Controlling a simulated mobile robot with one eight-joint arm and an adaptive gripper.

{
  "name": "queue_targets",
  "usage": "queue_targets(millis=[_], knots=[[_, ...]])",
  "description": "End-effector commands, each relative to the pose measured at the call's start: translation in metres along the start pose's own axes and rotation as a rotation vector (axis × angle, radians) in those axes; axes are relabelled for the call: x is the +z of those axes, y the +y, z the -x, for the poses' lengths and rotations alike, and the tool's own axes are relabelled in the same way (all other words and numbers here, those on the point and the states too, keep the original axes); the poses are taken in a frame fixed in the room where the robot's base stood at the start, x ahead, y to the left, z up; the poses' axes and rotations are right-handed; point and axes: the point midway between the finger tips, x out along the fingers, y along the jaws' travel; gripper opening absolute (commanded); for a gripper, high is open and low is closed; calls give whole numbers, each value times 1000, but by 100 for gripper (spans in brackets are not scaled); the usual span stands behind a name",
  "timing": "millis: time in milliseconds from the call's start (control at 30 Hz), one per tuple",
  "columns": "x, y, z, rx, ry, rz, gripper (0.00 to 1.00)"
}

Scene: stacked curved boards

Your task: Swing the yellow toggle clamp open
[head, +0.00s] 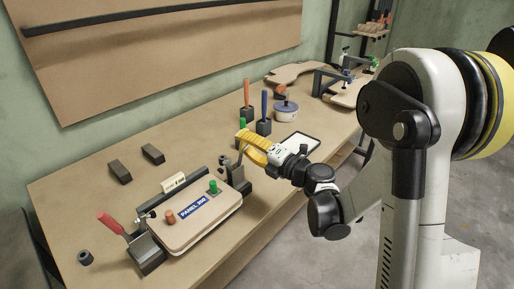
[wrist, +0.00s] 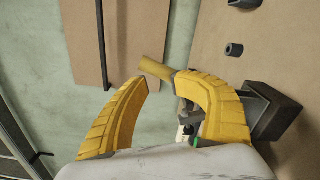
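The yellow toggle clamp (head: 237,179) stands at the right end of the board fixture in the head view. Its grey lever rises toward my gripper (head: 246,138); its handle cannot be told apart from the yellow fingers there. In the wrist view the dull yellow handle (wrist: 155,68) shows just beyond the gap of my gripper (wrist: 165,84), close to the right fingertip. The fingers are apart, and I cannot tell whether one touches the handle. The right finger hides part of the clamp, whose dark base (wrist: 270,112) shows at right.
The board labelled PANEL (head: 187,228) lies in the fixture, with a red-handled clamp (head: 112,223) at its left end. The bench's left back is mostly clear.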

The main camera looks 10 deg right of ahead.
Motion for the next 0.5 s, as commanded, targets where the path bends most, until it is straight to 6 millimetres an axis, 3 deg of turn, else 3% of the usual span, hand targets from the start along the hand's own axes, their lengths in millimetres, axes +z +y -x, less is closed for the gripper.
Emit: queue_targets(millis=[167,500], knots=[[0,-1,6,-1,1,1,40],[0,-2,44,-2,-2,1,40]])
